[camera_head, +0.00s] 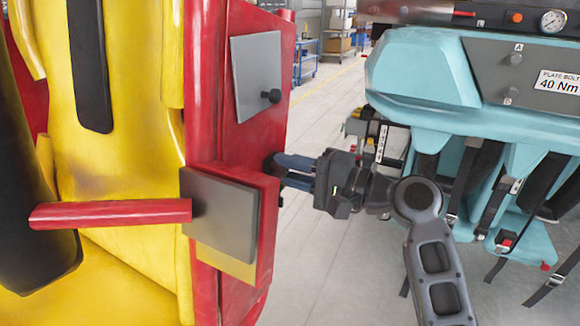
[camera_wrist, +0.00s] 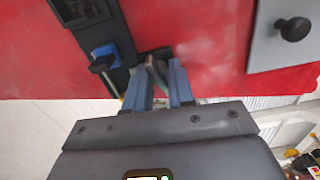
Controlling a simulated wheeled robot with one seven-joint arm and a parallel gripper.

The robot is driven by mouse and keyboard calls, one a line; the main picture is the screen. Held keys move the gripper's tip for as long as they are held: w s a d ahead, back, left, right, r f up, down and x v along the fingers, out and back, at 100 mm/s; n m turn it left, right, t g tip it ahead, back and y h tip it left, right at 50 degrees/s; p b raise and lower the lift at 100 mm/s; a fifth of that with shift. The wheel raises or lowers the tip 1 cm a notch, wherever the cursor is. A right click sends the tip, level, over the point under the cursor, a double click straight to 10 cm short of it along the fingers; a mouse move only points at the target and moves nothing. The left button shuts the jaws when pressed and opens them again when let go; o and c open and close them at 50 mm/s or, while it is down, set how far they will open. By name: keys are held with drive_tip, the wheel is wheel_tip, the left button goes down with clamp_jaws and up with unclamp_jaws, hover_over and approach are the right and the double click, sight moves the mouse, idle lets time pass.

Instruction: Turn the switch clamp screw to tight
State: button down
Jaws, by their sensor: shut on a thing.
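My gripper (camera_head: 277,170) reaches from the right to the side of the red car body, its blue fingers level and at a dark fitting there. In the wrist view my gripper (camera_wrist: 159,64) is shut on a small greyish piece, taken as the switch clamp screw (camera_wrist: 155,72), at the lower edge of the red panel. The fingers hide most of it, so its turn angle cannot be told. Just left of the fingers is a black switch plate (camera_wrist: 118,60) with a blue part (camera_wrist: 103,52) on it. In the head view the fingers and panel edge hide the screw.
A grey plate with a black knob (camera_head: 271,96) is above my fingers; the knob (camera_wrist: 294,29) is also in the wrist view. A red bar (camera_head: 110,213) sticks out left from a grey plate.

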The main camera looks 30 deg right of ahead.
drive_tip(key=shift+f+m, duration=0.1)
drive_tip(key=shift+m, duration=1.2)
drive_tip(key=c, duration=1)
unclamp_jaws()
drive_tip(key=shift+o, duration=0.2)
drive_tip(key=shift+s+d, duration=0.1)
drive_tip(key=b+v, duration=0.1)
drive_tip(key=v, duration=0.6)
drive_tip(key=shift+s+d+b, duration=0.15)
drive_tip(key=shift+s+b, duration=0.1)
drive_tip(key=shift+b, duration=0.15)
drive_tip(key=shift+o, duration=0.4)
